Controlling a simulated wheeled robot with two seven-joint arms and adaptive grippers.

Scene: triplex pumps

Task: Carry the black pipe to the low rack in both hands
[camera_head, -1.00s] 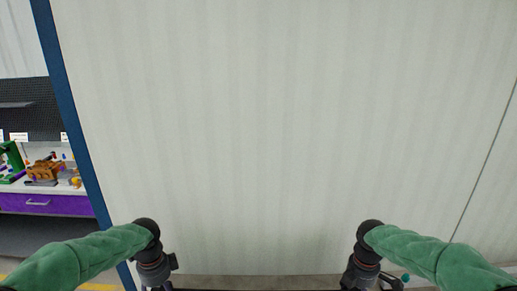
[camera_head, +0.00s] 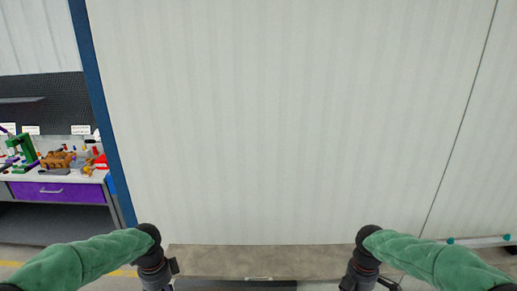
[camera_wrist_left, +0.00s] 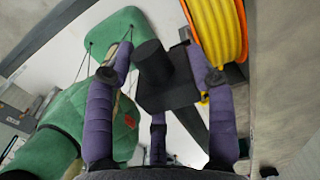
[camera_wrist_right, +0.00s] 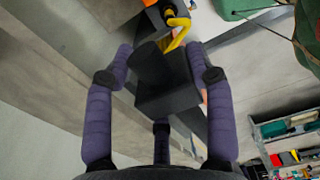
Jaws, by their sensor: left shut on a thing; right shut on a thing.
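The black pipe shows as a thick dark piece between the fingers in both wrist views. My left gripper (camera_wrist_left: 163,76) is shut on one part of the black pipe (camera_wrist_left: 168,92). My right gripper (camera_wrist_right: 160,77) is shut on another part of it (camera_wrist_right: 165,95).
A pale panel wall (camera_head: 280,130) fills the view ahead, with a blue post (camera_head: 101,110) at its left. A workbench with a purple drawer (camera_head: 58,192) stands at far left. A yellow coiled hose (camera_wrist_left: 215,35) shows near my left gripper. A pale bar (camera_head: 480,240) lies at right.

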